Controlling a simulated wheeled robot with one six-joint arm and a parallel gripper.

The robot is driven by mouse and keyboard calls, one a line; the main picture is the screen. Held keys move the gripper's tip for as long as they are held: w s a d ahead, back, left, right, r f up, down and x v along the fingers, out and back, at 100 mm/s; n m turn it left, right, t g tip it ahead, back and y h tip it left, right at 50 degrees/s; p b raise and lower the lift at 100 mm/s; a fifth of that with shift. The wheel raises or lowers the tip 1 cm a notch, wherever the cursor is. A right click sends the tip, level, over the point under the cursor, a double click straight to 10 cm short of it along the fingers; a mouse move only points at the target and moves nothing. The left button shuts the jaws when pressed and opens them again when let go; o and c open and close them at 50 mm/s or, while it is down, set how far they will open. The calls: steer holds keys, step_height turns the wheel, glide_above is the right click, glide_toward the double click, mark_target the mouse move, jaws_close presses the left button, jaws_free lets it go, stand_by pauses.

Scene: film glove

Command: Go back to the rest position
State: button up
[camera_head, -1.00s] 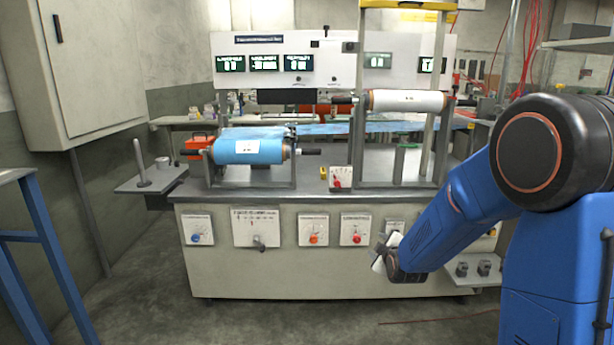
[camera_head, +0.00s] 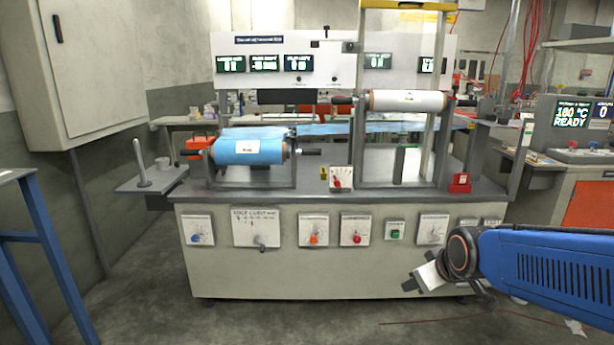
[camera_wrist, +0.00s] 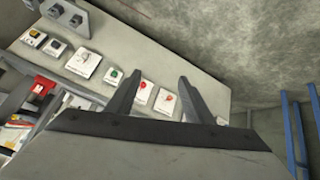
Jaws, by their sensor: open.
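My gripper (camera_head: 418,281) is at the lower right in the head view, in front of the lower right part of the machine's front panel. In the wrist view my gripper (camera_wrist: 158,95) shows two dark fingers spread well apart with nothing between them. The machine (camera_head: 310,272) bears a blue film roll (camera_head: 247,152) at the left of its top and a white roll (camera_head: 408,101) on an upright frame at the right. Its front panel and knobs show tilted behind the fingers in the wrist view.
A blue frame (camera_head: 45,250) stands at the left edge. A grey cabinet (camera_head: 90,70) hangs on the left wall. A side shelf (camera_head: 150,183) juts from the machine's left. Another bench (camera_head: 570,190) with a display stands at the right.

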steer(key=s+d+m+g, duration=0.1)
steer(key=s+m+g, duration=0.2)
steer(key=s, duration=1.7)
steer(key=shift+s+d+m, duration=0.25)
steer(key=shift+d+m, duration=0.1)
steer(key=shift+m, duration=0.45)
